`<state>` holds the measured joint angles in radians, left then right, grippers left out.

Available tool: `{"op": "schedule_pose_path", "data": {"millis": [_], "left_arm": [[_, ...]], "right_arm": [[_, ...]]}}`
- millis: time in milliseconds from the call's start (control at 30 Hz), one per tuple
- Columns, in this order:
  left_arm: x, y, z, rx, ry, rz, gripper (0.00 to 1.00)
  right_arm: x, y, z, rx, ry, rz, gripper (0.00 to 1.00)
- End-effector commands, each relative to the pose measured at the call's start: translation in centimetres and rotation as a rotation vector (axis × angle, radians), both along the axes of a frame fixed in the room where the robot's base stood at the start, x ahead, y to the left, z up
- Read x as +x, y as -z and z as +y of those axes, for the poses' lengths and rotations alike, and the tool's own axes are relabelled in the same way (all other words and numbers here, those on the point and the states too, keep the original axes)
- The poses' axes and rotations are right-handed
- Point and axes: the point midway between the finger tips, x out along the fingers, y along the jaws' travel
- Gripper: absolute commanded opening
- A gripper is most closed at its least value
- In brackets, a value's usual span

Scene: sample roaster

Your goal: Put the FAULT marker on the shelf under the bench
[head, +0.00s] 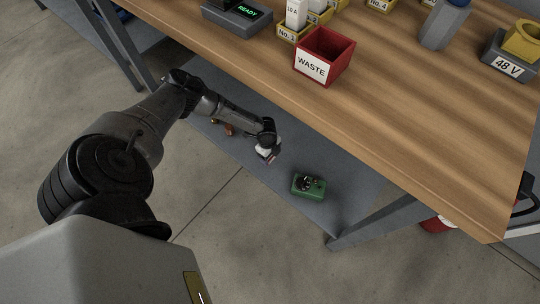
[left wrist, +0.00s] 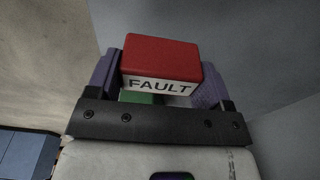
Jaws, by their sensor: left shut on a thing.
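My left gripper (head: 267,150) is shut on the FAULT marker, reaching in under the front edge of the bench (head: 390,140). In the left wrist view the FAULT marker (left wrist: 160,58) is a red block with a white face lettered FAULT, between the two purple-grey finger pads (left wrist: 160,75). In the head view it shows only as a small pale and dark red piece at the fingertips. The grey shelf under the bench (head: 345,205) lies below the gripper. I cannot tell whether the marker touches it. My right gripper is not in view.
On the shelf, a green box with black parts (head: 308,187) stands right of the gripper, and small orange-brown items (head: 229,129) lie left of it. The shelf is bare between gripper and green box. A red WASTE bin (head: 325,57) stands on the bench above. A bench leg (head: 385,218) is at right.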

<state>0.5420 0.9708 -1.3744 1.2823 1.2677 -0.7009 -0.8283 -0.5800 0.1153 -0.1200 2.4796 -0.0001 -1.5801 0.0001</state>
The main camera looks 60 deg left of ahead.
Motion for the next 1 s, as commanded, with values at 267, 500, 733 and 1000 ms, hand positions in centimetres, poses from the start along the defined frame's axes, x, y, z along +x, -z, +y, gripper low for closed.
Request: {"op": "schedule_pose_path", "data": {"millis": [267, 500, 733, 1000], "left_arm": [[0.0, 3.3, 0.0, 0.001, -0.001, 0.001, 0.5], [0.0, 3.9, 0.0, 0.0, -0.001, 0.0, 0.5], [0.0, 4.1, 0.0, 0.0, -0.001, 0.001, 0.5], [0.0, 4.2, 0.0, 0.001, -0.001, 0.001, 0.93]], "right_arm": [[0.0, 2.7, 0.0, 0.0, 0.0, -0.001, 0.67], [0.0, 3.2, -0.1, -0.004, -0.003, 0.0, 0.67], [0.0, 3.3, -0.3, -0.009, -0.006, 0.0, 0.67], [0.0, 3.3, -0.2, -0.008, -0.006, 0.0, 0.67]]}}
